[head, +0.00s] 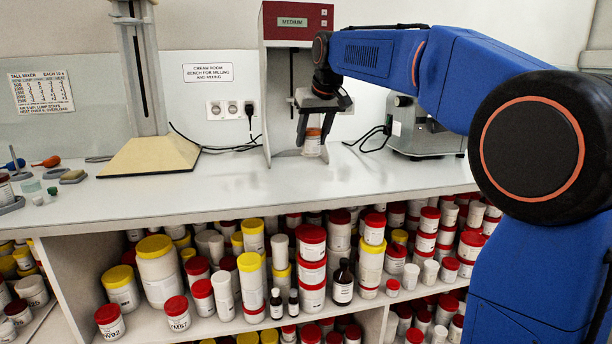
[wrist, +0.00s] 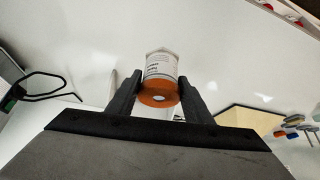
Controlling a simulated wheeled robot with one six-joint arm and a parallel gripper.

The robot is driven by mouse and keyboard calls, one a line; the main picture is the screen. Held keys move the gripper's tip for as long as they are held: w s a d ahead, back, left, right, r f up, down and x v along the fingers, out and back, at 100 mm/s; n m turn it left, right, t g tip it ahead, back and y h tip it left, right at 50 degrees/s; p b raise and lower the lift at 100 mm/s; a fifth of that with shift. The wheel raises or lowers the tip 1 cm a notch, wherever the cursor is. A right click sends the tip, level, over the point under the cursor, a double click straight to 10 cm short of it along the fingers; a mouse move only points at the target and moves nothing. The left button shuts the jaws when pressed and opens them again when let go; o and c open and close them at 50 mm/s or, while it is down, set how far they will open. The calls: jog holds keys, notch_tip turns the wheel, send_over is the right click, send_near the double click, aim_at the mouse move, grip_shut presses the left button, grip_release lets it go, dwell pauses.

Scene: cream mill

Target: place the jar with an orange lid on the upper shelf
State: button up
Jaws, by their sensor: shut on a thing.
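The jar with an orange lid (head: 312,143) is in my gripper (head: 321,120), just above or on the white bench top in front of the red-topped mixer; I cannot tell whether it touches the bench. In the wrist view my gripper (wrist: 160,95) is shut on the jar (wrist: 162,66), with a finger on each side of the orange lid. The jar has a white printed label. The shelf (head: 230,324) under the bench is crowded with red-, yellow- and white-lidded jars and a few dark bottles.
The bench top (head: 240,196) has clear room in its middle and front. The mixer with the red top (head: 292,22) stands behind the jar. A grey machine (head: 425,130) is at right, a stand with a beige base (head: 150,157) at left. Small tools lie far left.

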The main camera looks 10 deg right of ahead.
jog(key=shift+f, duration=4.65)
jog(key=shift+f, duration=0.15)
jog(key=o, duration=1.1)
jog(key=v, duration=1.2)
